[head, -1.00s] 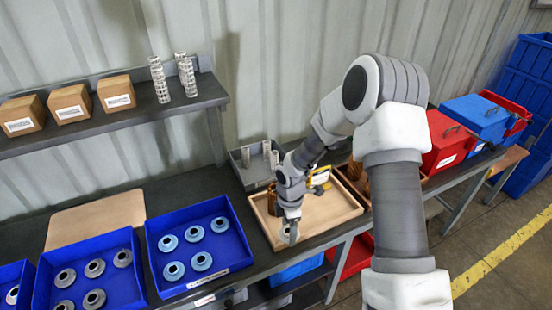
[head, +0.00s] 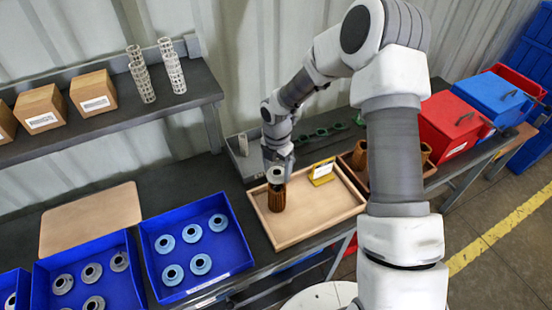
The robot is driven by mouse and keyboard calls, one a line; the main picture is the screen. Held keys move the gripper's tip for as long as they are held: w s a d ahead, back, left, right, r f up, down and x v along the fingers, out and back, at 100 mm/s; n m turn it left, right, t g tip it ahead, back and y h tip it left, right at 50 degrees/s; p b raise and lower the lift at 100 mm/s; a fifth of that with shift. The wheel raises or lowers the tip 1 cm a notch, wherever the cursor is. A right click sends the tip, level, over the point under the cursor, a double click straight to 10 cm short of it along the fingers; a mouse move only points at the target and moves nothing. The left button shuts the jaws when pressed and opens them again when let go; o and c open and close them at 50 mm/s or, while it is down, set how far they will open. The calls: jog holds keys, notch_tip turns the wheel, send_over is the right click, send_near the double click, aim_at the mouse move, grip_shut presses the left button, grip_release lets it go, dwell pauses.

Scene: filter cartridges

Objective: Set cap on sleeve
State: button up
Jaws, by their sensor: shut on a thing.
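My gripper (head: 277,166) points down over the left part of the wooden tray (head: 325,222). It is shut on a pale grey cap (head: 275,175). A brown ribbed sleeve (head: 277,198) stands upright in the tray directly below the cap. The cap is at the sleeve's top end; from this angle I cannot tell whether they touch. The gripper hides part of the cap's upper side.
A yellow holder with a white card (head: 322,172) stands at the tray's back. Another wooden tray (head: 352,170) with brown sleeves is to the right. Blue bins of light-blue caps (head: 197,255) and grey caps (head: 85,283) lie left. The tray's front right is clear.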

jog(key=shift+w+f, duration=0.1)
jog(key=shift+w, duration=0.15)
jog(key=shift+f+b, duration=1.65)
jog(key=shift+f, duration=0.55)
jog(key=shift+f+b, duration=0.5)
jog(key=shift+f, duration=0.15)
jog(key=o, duration=1.2)
jog(key=shift+c, duration=0.2)
notch_tip(320, 180, up, 18)
jog(key=shift+f+b, duration=0.25)
jog(key=shift+b, duration=0.05)
